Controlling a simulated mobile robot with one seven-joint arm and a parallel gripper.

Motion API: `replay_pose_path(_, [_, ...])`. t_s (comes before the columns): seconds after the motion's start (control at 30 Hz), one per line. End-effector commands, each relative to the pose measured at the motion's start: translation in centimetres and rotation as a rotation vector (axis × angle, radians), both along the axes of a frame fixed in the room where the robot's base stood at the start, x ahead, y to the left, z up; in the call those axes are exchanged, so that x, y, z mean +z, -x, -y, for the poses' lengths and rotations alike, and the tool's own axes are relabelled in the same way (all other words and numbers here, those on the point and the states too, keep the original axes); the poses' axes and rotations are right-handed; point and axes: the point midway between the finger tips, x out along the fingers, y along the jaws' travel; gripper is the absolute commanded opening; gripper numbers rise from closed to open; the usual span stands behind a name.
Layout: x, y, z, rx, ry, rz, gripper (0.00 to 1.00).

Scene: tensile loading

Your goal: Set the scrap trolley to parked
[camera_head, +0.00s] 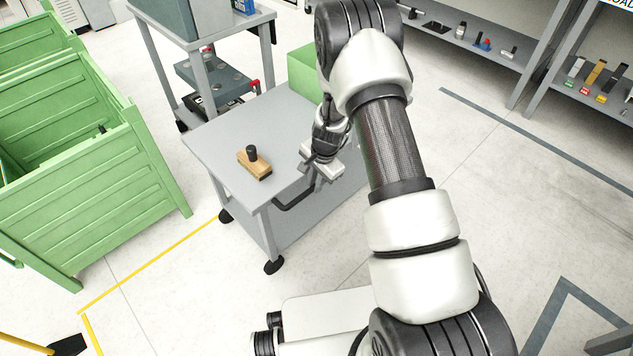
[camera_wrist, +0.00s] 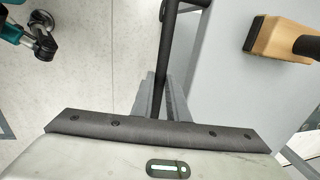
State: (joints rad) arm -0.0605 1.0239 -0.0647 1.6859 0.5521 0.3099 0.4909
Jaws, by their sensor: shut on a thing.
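The trolley (camera_head: 220,125) is a low grey cart on black casters, standing in the middle of the head view. Its dark push handle (camera_head: 292,204) sticks out from the near right side. My gripper (camera_head: 316,182) is at that handle, just beside the grey top. In the wrist view the dark handle bar (camera_wrist: 170,50) runs down between the fingers of my gripper (camera_wrist: 160,100), which are shut on it. The part of the bar between the fingers is partly hidden. My arm covers some of the trolley's right side.
A wooden brush (camera_head: 254,164) lies on the trolley top, and a green box (camera_head: 303,70) shows behind my wrist. Green crates (camera_head: 85,170) stand at left, beside a yellow floor line (camera_head: 150,264). A grey bench (camera_head: 200,60) stands behind. Floor at right is clear.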

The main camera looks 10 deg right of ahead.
Motion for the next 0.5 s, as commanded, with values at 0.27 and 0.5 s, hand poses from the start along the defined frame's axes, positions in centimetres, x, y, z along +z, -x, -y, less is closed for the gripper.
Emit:
replay_pose_path(0.27, [0.05, -0.21, 0.34, -0.002, 0.004, 0.005, 0.00])
replay_pose_path(0.5, [0.06, -0.28, 0.43, -0.004, 0.006, 0.006, 0.24])
